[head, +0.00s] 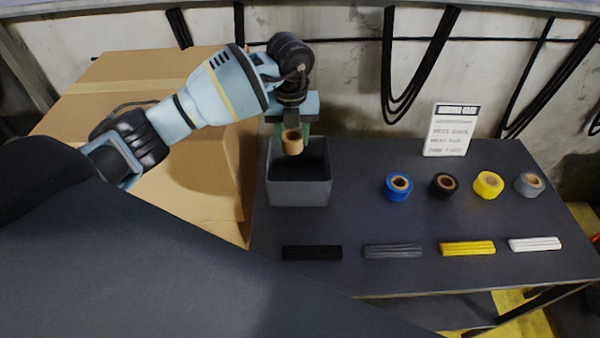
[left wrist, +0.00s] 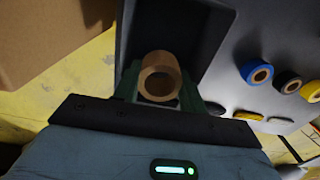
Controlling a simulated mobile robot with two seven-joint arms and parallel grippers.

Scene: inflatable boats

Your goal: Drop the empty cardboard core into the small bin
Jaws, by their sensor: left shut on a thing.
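The cardboard core (head: 292,142) is a short brown tube with an open hole. My left gripper (head: 291,135) is shut on it and holds it over the small bin (head: 299,192), near the bin's back side. The bin is a dark grey open box at the left end of the table. In the left wrist view the core (left wrist: 160,78) sits between the green fingers, with the bin's dark inner wall (left wrist: 185,30) behind it. The bin's floor is mostly hidden. My right gripper does not show.
Blue (head: 398,187), black (head: 444,186), yellow (head: 488,184) and grey (head: 529,184) tape rolls stand in a row on the table (head: 350,225). Black, grey, yellow and white strips lie in front. A sign card (head: 451,130) stands behind. A large cardboard box (head: 200,165) is left of the bin.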

